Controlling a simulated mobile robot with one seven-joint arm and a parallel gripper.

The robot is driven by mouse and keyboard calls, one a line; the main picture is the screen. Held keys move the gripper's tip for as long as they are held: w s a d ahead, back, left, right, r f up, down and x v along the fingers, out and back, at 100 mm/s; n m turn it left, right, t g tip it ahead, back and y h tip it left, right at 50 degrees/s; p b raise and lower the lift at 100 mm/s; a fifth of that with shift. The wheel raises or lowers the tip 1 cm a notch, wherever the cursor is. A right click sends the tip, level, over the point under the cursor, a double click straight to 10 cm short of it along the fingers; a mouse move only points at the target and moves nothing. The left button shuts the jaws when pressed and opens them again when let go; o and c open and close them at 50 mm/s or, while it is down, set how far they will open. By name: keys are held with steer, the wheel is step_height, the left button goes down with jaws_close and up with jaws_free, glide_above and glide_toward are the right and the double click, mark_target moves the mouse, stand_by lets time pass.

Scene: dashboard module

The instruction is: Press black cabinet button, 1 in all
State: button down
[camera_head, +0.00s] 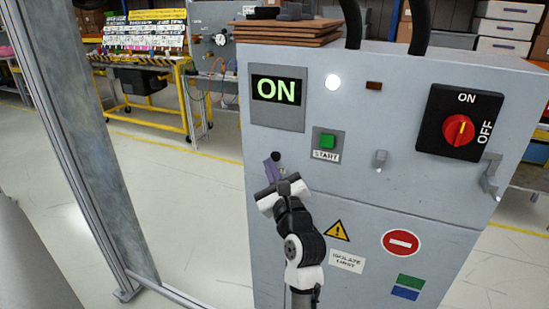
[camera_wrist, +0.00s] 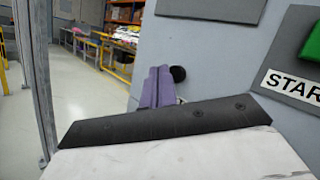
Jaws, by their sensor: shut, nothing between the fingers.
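The black button (camera_head: 276,156) is a small round knob on the grey cabinet's (camera_head: 335,195) front, below the display and left of the START button. In the wrist view the black button (camera_wrist: 178,73) shows just right of the tips of my purple fingers, partly behind them. My gripper (camera_head: 270,165) is shut and empty, its fingertips close beside the button in the head view. In the wrist view my gripper (camera_wrist: 160,72) points toward the cabinet face. I cannot tell whether the fingertips touch the button.
The cabinet also carries a lit ON display (camera_head: 277,90), a green START button (camera_head: 328,141), a red rotary switch (camera_head: 458,130) and metal latches (camera_head: 490,177). A metal post (camera_head: 95,140) stands to the left. Open floor lies between post and cabinet.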

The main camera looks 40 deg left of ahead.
steer(key=shift+w, duration=0.1)
stand_by(0.5)
steer(key=shift+w+a, duration=0.1)
steer(key=shift+w, duration=0.25)
steer(key=shift+w+a+p, duration=0.1)
steer(key=shift+w+p, duration=0.25)
steer(key=shift+w, duration=0.05)
stand_by(0.6)
steer(key=shift+s+d+p, duration=0.2)
steer(key=shift+s+p, duration=0.4)
steer(key=shift+s, duration=0.2)
steer(key=shift+s+d+p, duration=0.2)
steer(key=shift+s+p, duration=0.3)
steer(key=shift+s, duration=0.3)
steer(key=shift+s+d+p, duration=0.2)
steer(key=shift+s+p, duration=0.3)
steer(key=shift+s, duration=0.35)
steer(key=shift+s+d+p, duration=0.2)
steer(key=shift+s+p, duration=0.3)
steer(key=shift+s, duration=0.3)
